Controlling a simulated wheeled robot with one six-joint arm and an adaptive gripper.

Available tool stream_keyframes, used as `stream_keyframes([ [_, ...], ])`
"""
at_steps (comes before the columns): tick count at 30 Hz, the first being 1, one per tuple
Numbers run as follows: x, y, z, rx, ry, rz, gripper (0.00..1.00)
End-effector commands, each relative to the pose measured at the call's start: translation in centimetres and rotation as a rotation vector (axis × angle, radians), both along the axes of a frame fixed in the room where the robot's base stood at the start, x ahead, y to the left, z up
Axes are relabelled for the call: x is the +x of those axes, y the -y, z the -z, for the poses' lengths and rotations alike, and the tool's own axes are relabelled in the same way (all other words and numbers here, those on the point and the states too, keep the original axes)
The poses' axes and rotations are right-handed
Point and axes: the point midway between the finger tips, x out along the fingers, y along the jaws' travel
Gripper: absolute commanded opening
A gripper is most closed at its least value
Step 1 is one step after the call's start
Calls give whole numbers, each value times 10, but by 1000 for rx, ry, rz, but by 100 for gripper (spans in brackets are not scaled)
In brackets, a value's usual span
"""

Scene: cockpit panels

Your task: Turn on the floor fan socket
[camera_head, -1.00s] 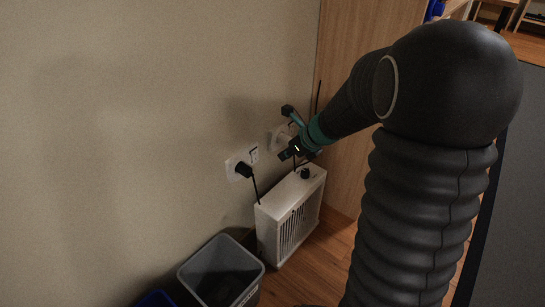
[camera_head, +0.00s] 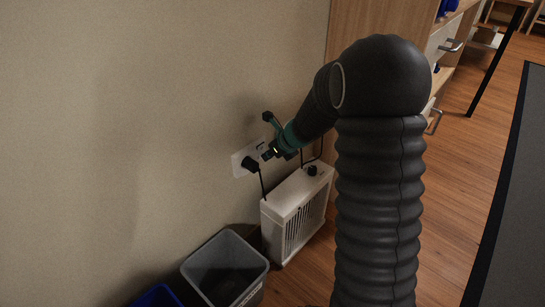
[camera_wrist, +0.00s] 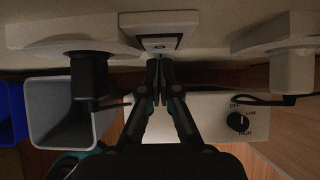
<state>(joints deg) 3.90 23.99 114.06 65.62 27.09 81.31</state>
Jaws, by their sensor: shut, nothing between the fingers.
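The white floor fan (camera_head: 297,205) stands on the floor against the wall; its knob marked OFF, LOW and HIGH (camera_wrist: 238,121) shows in the wrist view. A white wall socket plate (camera_head: 239,160) holds a black plug (camera_head: 251,165), also at left in the wrist view (camera_wrist: 88,75). Beside it is a white switch plate with a dark-framed switch (camera_wrist: 160,43). My gripper (camera_head: 268,154) is shut and empty at the wall. Its fingertips (camera_wrist: 158,72) are just below the switch in the wrist view; I cannot tell whether they touch it. My gripper hides the switch in the head view.
A white plug (camera_wrist: 292,70) sits in another socket at right in the wrist view. A grey bin (camera_head: 224,268) stands left of the fan, with a blue bin (camera_head: 157,297) beside it. A wooden cabinet (camera_head: 350,35) stands right of the fan.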

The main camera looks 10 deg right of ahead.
Motion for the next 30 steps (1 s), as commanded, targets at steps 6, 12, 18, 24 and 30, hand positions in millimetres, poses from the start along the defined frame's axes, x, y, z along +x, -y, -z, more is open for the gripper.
stream_keyframes([
  [6,0,0,0,0,0,-1,0],
  [12,5,-5,4,0,-1,-3,0],
  [18,7,-9,8,1,1,-5,0],
  [24,7,-11,7,2,1,-9,0],
  [30,7,-13,0,3,3,-12,0],
])
